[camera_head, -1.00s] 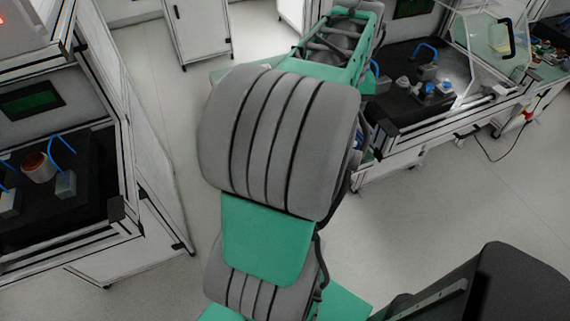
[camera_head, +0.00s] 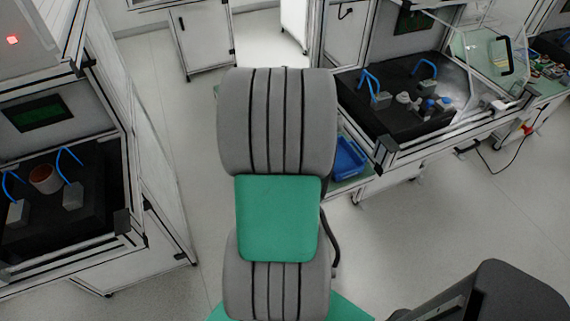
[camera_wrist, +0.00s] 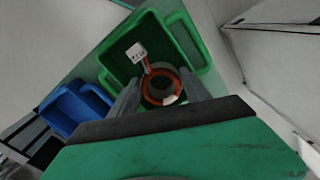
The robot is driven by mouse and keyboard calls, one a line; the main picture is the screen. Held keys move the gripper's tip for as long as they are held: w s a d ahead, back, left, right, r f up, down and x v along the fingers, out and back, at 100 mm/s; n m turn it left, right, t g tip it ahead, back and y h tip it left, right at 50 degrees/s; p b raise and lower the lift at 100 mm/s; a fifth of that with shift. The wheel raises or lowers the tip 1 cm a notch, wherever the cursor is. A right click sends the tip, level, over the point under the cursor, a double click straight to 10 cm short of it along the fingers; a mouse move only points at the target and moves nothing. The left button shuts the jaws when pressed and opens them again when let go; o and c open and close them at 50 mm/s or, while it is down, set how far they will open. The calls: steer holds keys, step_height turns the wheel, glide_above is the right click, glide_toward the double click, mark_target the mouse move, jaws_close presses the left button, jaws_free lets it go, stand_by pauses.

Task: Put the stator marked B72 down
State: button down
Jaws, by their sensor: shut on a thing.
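In the wrist view my gripper (camera_wrist: 159,78) is shut on a stator (camera_wrist: 148,94), a ring with an orange-red inner rim. A white tag (camera_wrist: 136,52) hangs from it on red and pale leads; its print is too small to read surely. The stator is over the opening of a green bin (camera_wrist: 187,24). I cannot tell whether it touches the bin floor. In the head view my gripper and this stator are hidden behind my own arm. Another orange and white round part (camera_head: 43,178) stands in the left test station.
A blue bin (camera_wrist: 75,108) is beside the green one; a blue bin also shows in the head view (camera_head: 348,158), below the right station. The left station (camera_head: 70,225) and right station (camera_head: 385,120) have dark worktops with blue-handled fixtures. Open floor lies between them.

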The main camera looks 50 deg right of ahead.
steer(key=shift+f, duration=0.15)
steer(key=c, duration=0.8)
jaws_free()
steer(key=shift+o, duration=0.2)
step_height(320, 180, up, 12)
steer(key=r, duration=0.1)
steer(key=w+a+n+t, duration=0.1)
steer(key=w+a+n, duration=0.25)
steer(key=a, duration=0.55)
steer(key=w+a+n+t, duration=0.1)
steer(key=w+a+n, duration=0.1)
steer(key=w+a, duration=0.45)
steer(key=s+a+f+n, duration=0.1)
steer(key=a+n, duration=0.1)
steer(key=a, duration=0.6)
steer(key=s+a+f+n+t, duration=0.1)
steer(key=s+a+f+n, duration=0.1)
steer(key=a, duration=0.6)
steer(key=shift+a+n+b, duration=0.3)
steer(key=shift+n+b, duration=0.05)
steer(key=shift+n, duration=0.3)
